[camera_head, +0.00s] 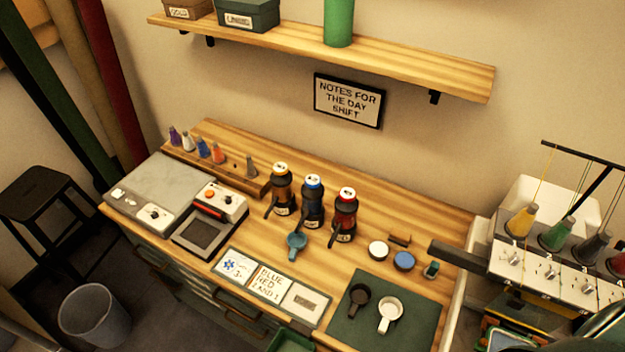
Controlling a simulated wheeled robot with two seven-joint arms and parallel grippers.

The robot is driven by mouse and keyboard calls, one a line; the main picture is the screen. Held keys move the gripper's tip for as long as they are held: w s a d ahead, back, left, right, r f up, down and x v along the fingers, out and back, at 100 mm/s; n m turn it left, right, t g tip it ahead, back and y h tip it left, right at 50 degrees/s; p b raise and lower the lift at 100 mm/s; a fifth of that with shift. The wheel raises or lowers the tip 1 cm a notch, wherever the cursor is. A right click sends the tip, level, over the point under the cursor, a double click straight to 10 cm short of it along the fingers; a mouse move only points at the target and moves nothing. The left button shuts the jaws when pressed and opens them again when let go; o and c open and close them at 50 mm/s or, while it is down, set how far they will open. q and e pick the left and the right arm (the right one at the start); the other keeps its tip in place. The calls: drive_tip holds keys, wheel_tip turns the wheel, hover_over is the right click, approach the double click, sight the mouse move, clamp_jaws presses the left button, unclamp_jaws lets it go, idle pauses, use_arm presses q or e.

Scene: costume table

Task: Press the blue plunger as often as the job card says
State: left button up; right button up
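Three dark pump bottles stand on the wooden table: one with an orange band (281,190), a blue-banded one (312,205) in the middle, and a red one (344,215). The blue one has a white-and-blue top (314,182), which looks like the blue plunger. A teal handled cup (297,241) sits in front of the blue bottle. A card strip (267,286) lies at the front edge. Its left panel shows a blue splash and a small mark that may be a 3; its middle panel seems to read "BLUE RED 1 AND 1". Neither gripper is in view.
A dark cup (359,299) and white cup (389,314) sit on a green mat (418,298). White (378,250) and blue (404,260) round lids lie behind. A heat press (210,222) is left, an embroidery machine (555,260) right. A shelf (400,67) hangs above.

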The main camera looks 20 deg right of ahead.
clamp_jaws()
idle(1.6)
